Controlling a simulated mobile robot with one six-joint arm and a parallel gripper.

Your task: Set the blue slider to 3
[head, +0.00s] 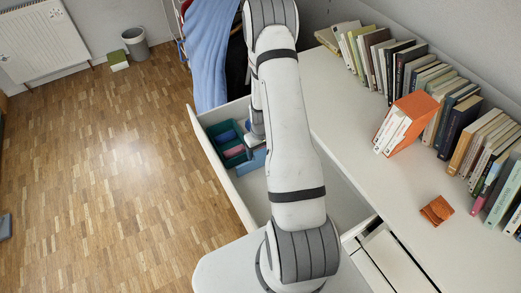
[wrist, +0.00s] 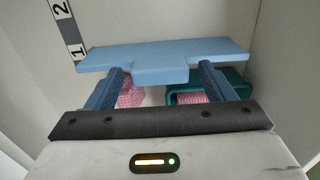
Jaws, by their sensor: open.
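The light blue slider (wrist: 165,58) is a flat bar across the drawer, with a short tab on its near side. In the wrist view its left end lies close to the 1 on a grey and white scale strip (wrist: 67,30). The 2 is farther up the strip; no 3 is in view. In the head view part of the slider (head: 252,161) shows inside the drawer. My gripper (wrist: 162,82) is open, its two dark blue fingers on either side of the tab. Whether they touch it I cannot tell. My arm hides much of the drawer in the head view.
The open drawer (head: 222,168) holds a teal tray (wrist: 243,82) with pink cloth-like contents. Another pink item (wrist: 131,95) lies left of it.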

